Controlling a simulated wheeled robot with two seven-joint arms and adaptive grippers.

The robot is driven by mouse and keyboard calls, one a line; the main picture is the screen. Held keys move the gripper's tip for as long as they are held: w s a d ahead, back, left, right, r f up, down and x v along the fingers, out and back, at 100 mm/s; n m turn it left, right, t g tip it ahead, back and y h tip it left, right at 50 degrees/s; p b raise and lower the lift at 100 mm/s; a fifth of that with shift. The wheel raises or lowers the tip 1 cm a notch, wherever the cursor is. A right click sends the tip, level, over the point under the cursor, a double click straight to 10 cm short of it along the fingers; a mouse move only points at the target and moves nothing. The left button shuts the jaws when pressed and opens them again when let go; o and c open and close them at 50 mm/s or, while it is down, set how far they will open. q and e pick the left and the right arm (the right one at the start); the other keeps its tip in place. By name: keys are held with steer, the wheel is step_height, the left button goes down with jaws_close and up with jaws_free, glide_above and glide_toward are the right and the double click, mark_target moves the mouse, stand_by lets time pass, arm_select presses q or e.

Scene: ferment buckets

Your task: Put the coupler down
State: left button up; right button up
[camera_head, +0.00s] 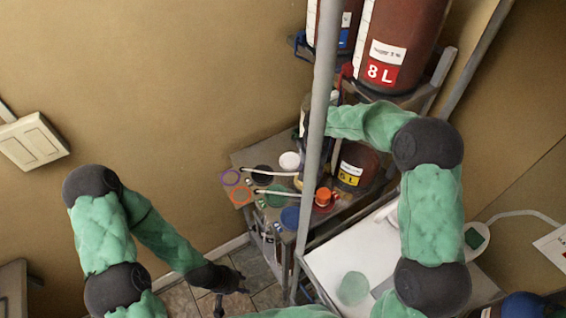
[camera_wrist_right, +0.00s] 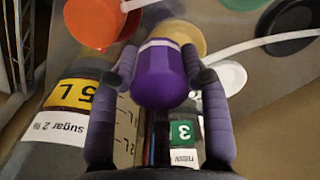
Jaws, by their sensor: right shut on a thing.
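The coupler is a purple, rounded piece with a pale band (camera_wrist_right: 162,76). It sits between the two ribbed fingers of my right gripper (camera_wrist_right: 162,68), which is shut on it. In the right wrist view it is above buckets and hides part of a tan disc. In the head view my right gripper is behind the grey post and the coupler cannot be made out. My left gripper (camera_head: 230,294) is low at the left, its dark fingers apart and empty, over the tiled floor.
A small table (camera_head: 243,158) carries a purple ring (camera_head: 230,177), an orange ring (camera_head: 241,196), coloured discs and white tubes. A 5 L bucket (camera_head: 356,167) stands beside an orange cap (camera_head: 324,196). A grey post (camera_head: 318,130) crosses in front. A white counter (camera_head: 335,258) lies lower right.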

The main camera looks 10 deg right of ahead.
steer(key=shift+w+a+f, duration=0.1)
steer(key=shift+w+f, duration=0.2)
steer(key=shift+w, duration=0.1)
steer(key=shift+w+a+r+n+p, duration=0.15)
steer(key=shift+r+n+p, duration=0.2)
steer(key=shift+n, duration=0.35)
steer(key=a+r+n+p, duration=0.75)
steer(key=a+n, duration=0.35)
steer(key=n, duration=0.7)
steer(key=w+d+f, duration=0.2)
steer(key=w, duration=0.1)
steer(key=w+d+f, duration=0.2)
steer(key=w+f, duration=0.1)
steer(key=w+d+f, duration=0.2)
steer(key=w, duration=0.2)
steer(key=shift+w+d+f, duration=0.1)
steer(key=shift+f, duration=0.2)
steer(key=shift+w+d+f, duration=0.35)
steer(key=shift+w+f, duration=0.15)
steer(key=shift+f, duration=0.25)
step_height(320, 180, down, 3)
steer(key=shift+p, duration=0.45)
